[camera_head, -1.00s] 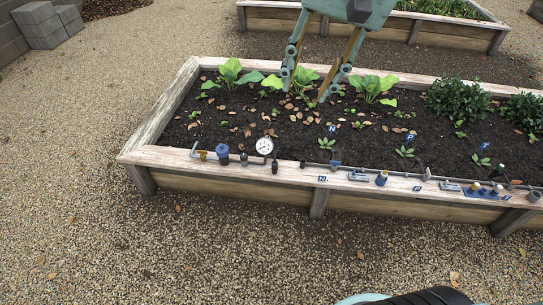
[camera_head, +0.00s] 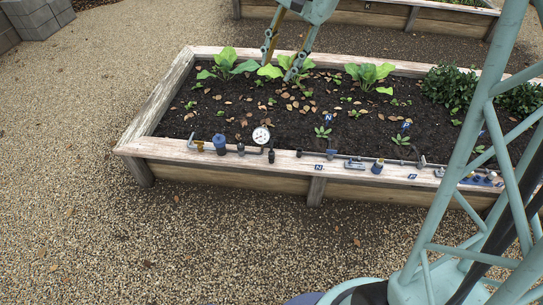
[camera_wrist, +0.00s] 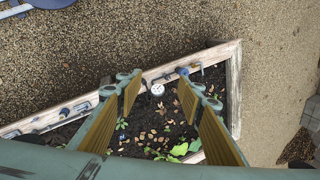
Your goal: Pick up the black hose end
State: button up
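A small black upright piece (camera_head: 271,156), which looks like the black hose end, stands on the near wooden rim of the raised bed (camera_head: 225,172), just right of the round white gauge (camera_head: 261,135). A second short dark end (camera_head: 299,153) lies a little further right at the pipe; I cannot tell for certain which one is the hose end. My gripper (camera_head: 278,68) is open and empty above the back part of the bed, apart from the rim. In the wrist view my gripper (camera_wrist: 160,80) shows two spread fingers with the gauge (camera_wrist: 157,90) between them.
A blue fitting (camera_head: 220,143) and a brass-coloured piece (camera_head: 197,145) sit left of the gauge. Pipes, valves and a blue-capped part (camera_head: 377,167) run along the rim to the right. Leafy plants (camera_head: 228,64) grow at the back. Gravel in front is clear.

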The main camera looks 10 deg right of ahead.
jog(key=w+d+f+m, duration=0.2)
jog(key=w+f+m, duration=0.2)
jog(key=w+f, duration=0.8)
jog(key=m+y+p, duration=0.1)
jog(key=m+p, duration=0.1)
jog(key=m, duration=0.4)
send_over(272, 152)
jog(key=s+d, duration=0.2)
jog(key=d, duration=0.1)
notch_tip(272, 152, down, 28)
notch_tip(272, 152, down, 14)
jog(key=d+m, duration=0.1)
jog(key=m, duration=0.2)
jog(key=shift+w+d+g+p, duration=0.3)
jog(key=shift+d+p, duration=0.05)
jog(key=shift+p, duration=0.1)
jog(key=shift+f, duration=0.2)
jog(key=shift+b+x, duration=0.5)
jog(key=shift+x, duration=3.7)
jog(key=shift+a, duration=0.1)
jog(key=shift+b+x, duration=0.45)
jog(key=shift+x, duration=2.1)
